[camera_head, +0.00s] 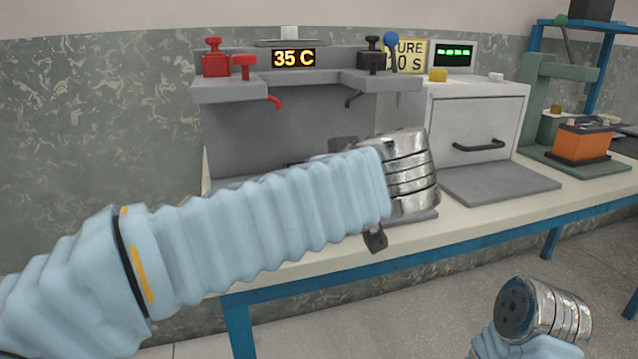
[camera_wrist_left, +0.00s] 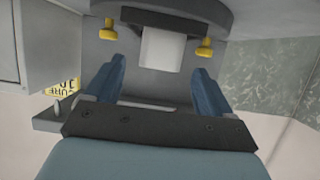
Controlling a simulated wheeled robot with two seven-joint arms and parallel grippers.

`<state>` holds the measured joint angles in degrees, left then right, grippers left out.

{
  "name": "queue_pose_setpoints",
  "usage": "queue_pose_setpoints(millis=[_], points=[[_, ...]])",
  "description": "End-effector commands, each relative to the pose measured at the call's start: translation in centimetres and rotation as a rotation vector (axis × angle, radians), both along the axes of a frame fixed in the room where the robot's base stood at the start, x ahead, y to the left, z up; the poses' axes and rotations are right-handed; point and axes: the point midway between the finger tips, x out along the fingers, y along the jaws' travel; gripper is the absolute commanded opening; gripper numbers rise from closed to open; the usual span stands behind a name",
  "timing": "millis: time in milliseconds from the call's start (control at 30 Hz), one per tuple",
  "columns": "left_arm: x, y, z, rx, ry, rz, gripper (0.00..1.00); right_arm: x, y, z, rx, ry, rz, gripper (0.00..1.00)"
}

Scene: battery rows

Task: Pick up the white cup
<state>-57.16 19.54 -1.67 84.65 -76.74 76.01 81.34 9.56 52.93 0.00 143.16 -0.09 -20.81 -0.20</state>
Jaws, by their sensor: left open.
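The white cup (camera_wrist_left: 162,48) shows in the left wrist view as a plain white cylinder, just ahead of my left gripper (camera_wrist_left: 160,68). That gripper's two blue fingers are spread wide, with a gap between each finger and the cup. I cannot tell whether the cup stands between the fingertips or just past them. In the head view my left arm reaches across the front of the grey dispenser (camera_head: 285,118). The cup is hidden there, and only dark parts of the left gripper show past the wrist. My right wrist is at the lower right, with its gripper out of view.
The dispenser has red taps (camera_head: 213,58), a dark tap (camera_head: 373,54) and a 35 C display (camera_head: 293,58). A white oven (camera_head: 476,125) and an orange battery (camera_head: 582,141) stand to the right on the bench (camera_head: 510,212). Yellow knobs (camera_wrist_left: 204,47) flank the cup in the wrist view.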

Motion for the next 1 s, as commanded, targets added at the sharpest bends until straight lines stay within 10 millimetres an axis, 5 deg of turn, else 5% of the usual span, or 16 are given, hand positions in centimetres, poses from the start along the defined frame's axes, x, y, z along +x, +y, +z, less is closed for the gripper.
queue_pose_setpoints(millis=[333, 633, 1000], points=[[4.1, 1.2, -2.2, 0.001, 0.002, 0.001, 0.83, -0.1, 0.2, 0.6, 0.003, 0.001, 0.004, 0.00], [4.5, 1.3, -2.4, 0.001, 0.000, -0.001, 0.81, -0.1, 0.2, 0.6, 0.003, 0.001, 0.004, 0.00], [4.5, 1.3, -2.4, 0.001, 0.000, 0.000, 0.25, -0.1, 0.2, 0.6, 0.003, 0.001, 0.004, 0.00]])
